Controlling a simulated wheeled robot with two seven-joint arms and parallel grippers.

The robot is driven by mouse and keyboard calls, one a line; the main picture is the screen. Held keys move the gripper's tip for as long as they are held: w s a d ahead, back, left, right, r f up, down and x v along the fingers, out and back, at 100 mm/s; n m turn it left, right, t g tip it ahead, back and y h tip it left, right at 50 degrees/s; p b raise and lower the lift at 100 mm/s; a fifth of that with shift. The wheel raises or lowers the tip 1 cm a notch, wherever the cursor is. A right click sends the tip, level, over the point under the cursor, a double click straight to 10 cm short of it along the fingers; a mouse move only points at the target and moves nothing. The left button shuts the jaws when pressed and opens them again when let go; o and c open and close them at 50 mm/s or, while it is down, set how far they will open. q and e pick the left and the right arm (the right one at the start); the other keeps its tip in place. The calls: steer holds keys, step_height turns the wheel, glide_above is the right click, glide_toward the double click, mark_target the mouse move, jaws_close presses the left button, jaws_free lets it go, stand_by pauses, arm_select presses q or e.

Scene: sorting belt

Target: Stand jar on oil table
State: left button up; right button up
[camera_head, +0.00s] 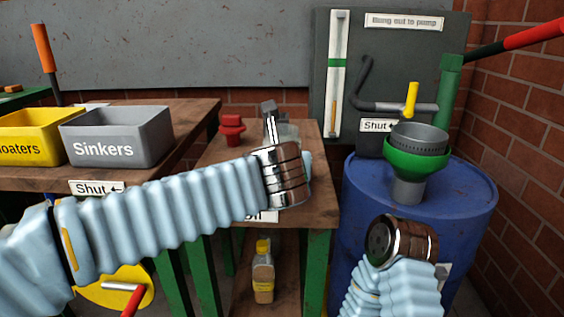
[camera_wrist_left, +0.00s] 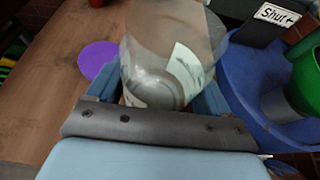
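The clear glass jar (camera_wrist_left: 165,80) with a pale label stands between the blue fingers of my left gripper (camera_wrist_left: 160,98) in the left wrist view. The fingers lie close against both sides, and the gripper looks shut on the jar. In the head view only a little of the jar (camera_head: 289,131) shows behind my left wrist, over the small wooden table (camera_head: 213,158). That table also fills the left of the wrist view (camera_wrist_left: 50,110). Whether the jar's base touches the wood is hidden. My right arm's cuff shows at lower right in the head view; its fingers do not show.
A purple disc (camera_wrist_left: 97,60) lies flat on the table beside the jar. A red object (camera_head: 231,129) stands at the table's back left. A blue drum (camera_head: 460,195) with a green funnel (camera_head: 418,158) is at right. Grey (camera_head: 117,136) and yellow (camera_head: 28,137) bins stand at left.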

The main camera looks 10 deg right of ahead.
arm_select(q)
steer(key=o, duration=0.3)
steer(key=shift+r, duration=0.1)
steer(key=shift+r, duration=0.2)
steer(key=v, duration=1.2)
steer(key=shift+f+p, duration=0.2)
steer(key=shift+p, duration=0.1)
